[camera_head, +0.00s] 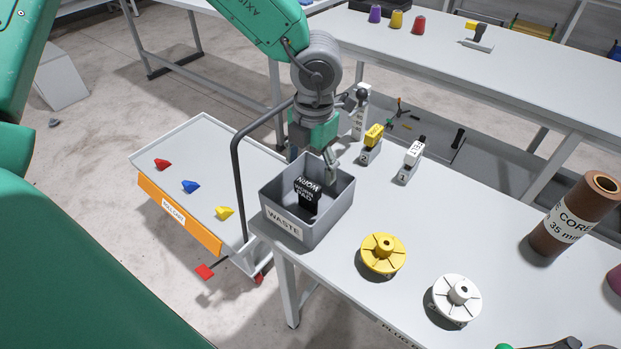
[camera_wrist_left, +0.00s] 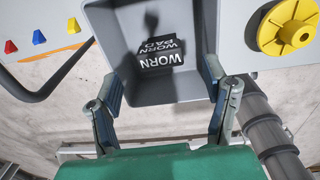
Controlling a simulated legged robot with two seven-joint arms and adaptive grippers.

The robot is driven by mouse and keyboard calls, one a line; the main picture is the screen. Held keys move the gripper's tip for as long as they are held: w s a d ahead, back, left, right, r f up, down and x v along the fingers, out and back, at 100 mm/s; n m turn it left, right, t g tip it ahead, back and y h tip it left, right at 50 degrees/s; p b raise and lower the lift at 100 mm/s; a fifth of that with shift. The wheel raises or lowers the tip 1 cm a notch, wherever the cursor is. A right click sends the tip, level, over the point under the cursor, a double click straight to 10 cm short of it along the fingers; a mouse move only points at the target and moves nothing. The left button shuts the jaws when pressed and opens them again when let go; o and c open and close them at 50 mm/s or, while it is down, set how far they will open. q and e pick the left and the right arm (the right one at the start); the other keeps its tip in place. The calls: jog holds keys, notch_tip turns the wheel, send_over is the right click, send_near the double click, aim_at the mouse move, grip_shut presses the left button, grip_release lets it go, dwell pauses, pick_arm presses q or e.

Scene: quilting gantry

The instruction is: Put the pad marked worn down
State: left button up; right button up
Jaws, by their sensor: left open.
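The black pad marked WORN PAD (camera_head: 306,194) lies inside the grey bin labelled WASTE (camera_head: 281,224). In the left wrist view the pad (camera_wrist_left: 159,55) rests on the bin's floor, apart from the fingers. My left gripper (camera_head: 314,165) is at the bin's far side, above and behind the pad. In the left wrist view its two fingers (camera_wrist_left: 162,78) are spread wide with nothing between them, and the near bin wall (camera_wrist_left: 172,91) shows between them. My right gripper is not in view.
A yellow spool (camera_head: 383,254), a white spool (camera_head: 456,298) and a brown CORE tube (camera_head: 572,217) stand on the table. A low tray cart (camera_head: 210,150) and a dark bent rail (camera_head: 238,185) are to the left.

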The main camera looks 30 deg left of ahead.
pick_arm(q)
notch_tip(320, 180, up, 4)
jog(key=shift+d+r, duration=0.1)
jog(key=shift+r, duration=0.15)
jog(key=shift+s+f, duration=0.1)
dwell(0.4)
